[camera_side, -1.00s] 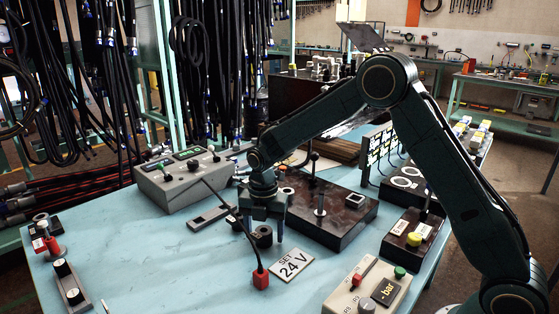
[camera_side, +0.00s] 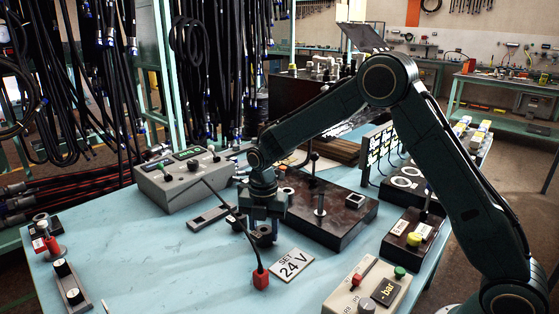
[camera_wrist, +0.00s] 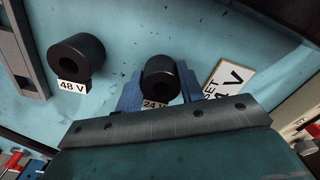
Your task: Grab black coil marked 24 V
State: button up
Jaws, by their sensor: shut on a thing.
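The black coil marked 24 V (camera_wrist: 160,80) is a short black cylinder with a hole, its white tag partly hidden by my gripper's edge in the wrist view. My gripper (camera_wrist: 158,90) has its blue fingers on both sides of this coil and is shut on it. In the side view my gripper (camera_side: 263,228) is low at the blue table, and the coil (camera_side: 264,239) shows between its fingers. A second black coil (camera_wrist: 76,58), tagged 48 V, stands apart to the left in the wrist view.
A white "SET 24 V" card (camera_side: 292,265) lies right of my gripper. A red-tipped black cable (camera_side: 261,276) passes close in front. A dark block with posts (camera_side: 335,225) stands behind right, a grey control box (camera_side: 182,180) behind left.

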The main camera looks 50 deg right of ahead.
notch_tip(320, 180, up, 20)
dwell(0.6)
